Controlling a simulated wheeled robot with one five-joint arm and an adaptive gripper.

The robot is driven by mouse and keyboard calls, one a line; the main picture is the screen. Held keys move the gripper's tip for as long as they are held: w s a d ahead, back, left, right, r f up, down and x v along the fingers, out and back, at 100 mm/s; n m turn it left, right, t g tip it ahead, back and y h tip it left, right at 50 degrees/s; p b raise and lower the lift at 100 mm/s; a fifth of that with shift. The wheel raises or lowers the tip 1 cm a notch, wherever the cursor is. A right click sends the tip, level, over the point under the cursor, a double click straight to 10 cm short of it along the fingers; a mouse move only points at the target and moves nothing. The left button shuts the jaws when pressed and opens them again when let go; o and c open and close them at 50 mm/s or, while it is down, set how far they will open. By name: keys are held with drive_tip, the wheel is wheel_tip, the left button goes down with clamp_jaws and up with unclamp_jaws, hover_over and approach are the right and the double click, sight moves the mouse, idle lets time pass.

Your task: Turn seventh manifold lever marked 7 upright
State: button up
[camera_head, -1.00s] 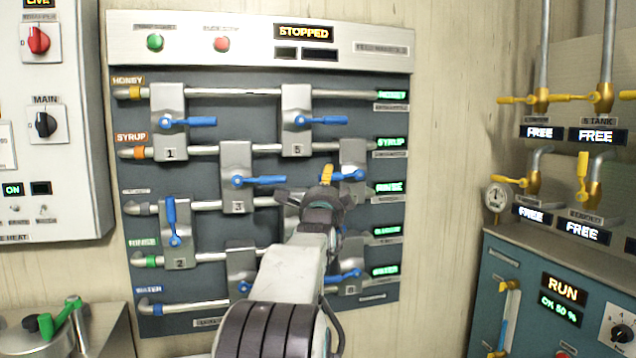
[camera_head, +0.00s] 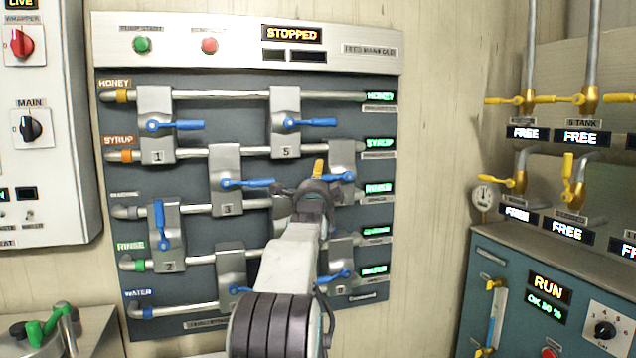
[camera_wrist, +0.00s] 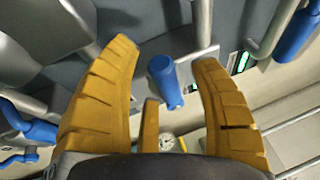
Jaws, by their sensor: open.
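The manifold panel (camera_head: 385,215) carries several grey valve blocks with blue levers. The right block (camera_head: 342,152) in the second row is partly behind my gripper (camera_head: 318,172); its number is hidden, and no 7 is readable. Its blue lever (camera_head: 346,177) shows just right of the gripper and lies near level. In the wrist view, my gripper (camera_wrist: 168,85) is open, with yellow fingers on both sides of a blue lever handle (camera_wrist: 163,80). Gaps show on both sides of the handle; I cannot tell how deep it sits between the fingers.
Neighbouring blue levers sit close by: lever 5 (camera_head: 310,122) above, lever 3 (camera_head: 248,183) to the left, another (camera_head: 335,276) below. Lever 2 (camera_head: 161,225) stands upright. A teal cabinet (camera_head: 500,262) with pipes and a gauge stands at the right.

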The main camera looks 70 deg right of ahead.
clamp_jaws()
idle(0.4)
